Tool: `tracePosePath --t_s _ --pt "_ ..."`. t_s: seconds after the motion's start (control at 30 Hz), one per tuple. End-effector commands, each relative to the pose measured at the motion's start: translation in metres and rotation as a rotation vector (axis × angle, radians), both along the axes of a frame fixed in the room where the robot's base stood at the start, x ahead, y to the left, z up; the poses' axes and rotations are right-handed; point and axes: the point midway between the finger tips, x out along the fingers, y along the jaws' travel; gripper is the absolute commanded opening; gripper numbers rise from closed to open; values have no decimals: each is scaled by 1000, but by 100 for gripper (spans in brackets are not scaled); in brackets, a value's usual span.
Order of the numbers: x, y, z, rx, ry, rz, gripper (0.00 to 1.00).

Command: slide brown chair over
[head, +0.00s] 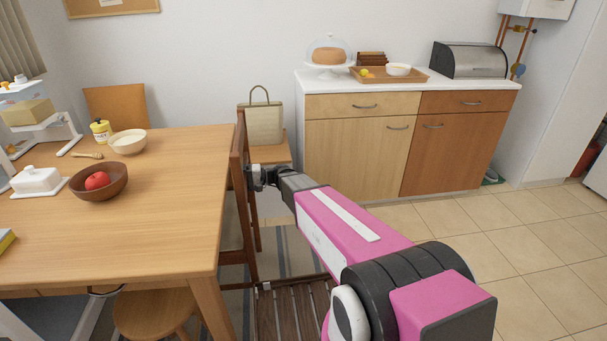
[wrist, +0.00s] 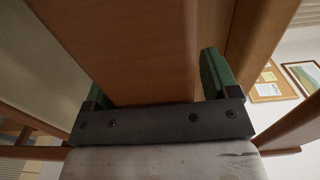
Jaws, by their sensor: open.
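The brown chair (head: 238,160) stands at the right edge of the wooden table, its back seen nearly edge-on in the head view. My gripper (head: 254,177) reaches the right side of this chair back. In the wrist view, my gripper (wrist: 152,78) is open, with one green finger on each side of a brown wooden part of the chair (wrist: 130,50). I cannot tell whether the fingers touch the wood. The chair's lower parts are partly hidden by the table and my arm.
The table (head: 170,190) fills the left, with a brown bowl (head: 113,188) on it. A beige bag (head: 265,122) rests behind the chair. A slatted dark wooden piece (head: 268,315) lies below my arm. A cabinet (head: 360,140) stands behind; tiled floor at right is clear.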

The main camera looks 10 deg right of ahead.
Motion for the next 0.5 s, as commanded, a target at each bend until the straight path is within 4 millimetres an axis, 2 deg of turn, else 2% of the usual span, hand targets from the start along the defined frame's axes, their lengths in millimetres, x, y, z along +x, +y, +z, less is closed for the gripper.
tracePosePath --t_s 0.13,0.5 --pt "0 -12 0 1 0 -2 81" --pt "-2 -60 0 1 0 -2 81"
